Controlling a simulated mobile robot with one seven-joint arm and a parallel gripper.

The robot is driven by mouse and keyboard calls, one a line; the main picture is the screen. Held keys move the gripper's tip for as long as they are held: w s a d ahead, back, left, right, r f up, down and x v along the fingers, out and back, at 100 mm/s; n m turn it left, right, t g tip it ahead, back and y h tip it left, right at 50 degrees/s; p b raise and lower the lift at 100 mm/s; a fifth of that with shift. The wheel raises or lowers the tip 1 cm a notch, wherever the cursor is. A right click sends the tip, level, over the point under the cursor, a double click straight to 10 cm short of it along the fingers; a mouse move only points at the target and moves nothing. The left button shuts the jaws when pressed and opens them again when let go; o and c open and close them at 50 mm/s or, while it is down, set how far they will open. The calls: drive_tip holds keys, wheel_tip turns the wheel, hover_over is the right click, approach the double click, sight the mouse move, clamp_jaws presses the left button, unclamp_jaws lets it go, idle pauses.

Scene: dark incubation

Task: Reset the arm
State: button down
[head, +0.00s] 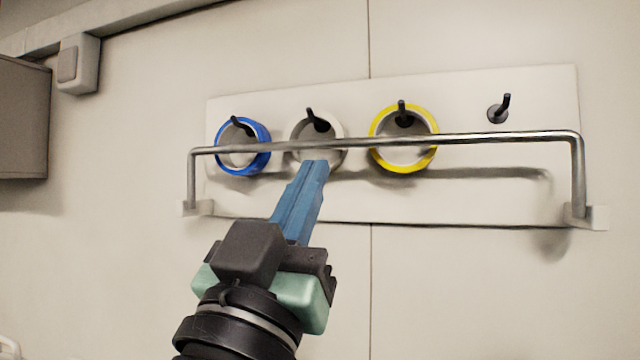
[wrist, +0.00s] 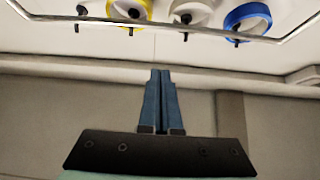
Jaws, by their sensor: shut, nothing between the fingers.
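My gripper (head: 316,166) has blue fingers that are shut with nothing between them. In the head view its tips overlap the metal bar and the lower edge of the white tape ring; I cannot tell whether they touch. In the wrist view my gripper (wrist: 161,72) points toward the wall below the rack, with its fingers together. My black and green wrist shows below the fingers in the head view.
A white panel (head: 470,195) has several black hooks. Blue (head: 262,135), white (head: 297,130) and yellow (head: 433,125) tape rings hang there; the rightmost hook (head: 498,110) is empty. A metal bar (head: 500,135) crosses in front. A switch box (head: 78,64) is upper left.

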drive_tip(key=s+d+f+n+t+y, duration=0.1)
drive_tip(key=s+n+t+y, duration=0.1)
drive_tip(key=s+y, duration=0.6)
drive_tip(key=shift+s+d+n, duration=0.2)
drive_tip(key=shift+s+n, duration=0.6)
drive_tip(key=shift+s, duration=0.15)
drive_tip(key=shift+f+t, duration=0.1)
drive_tip(key=shift+t, duration=0.2)
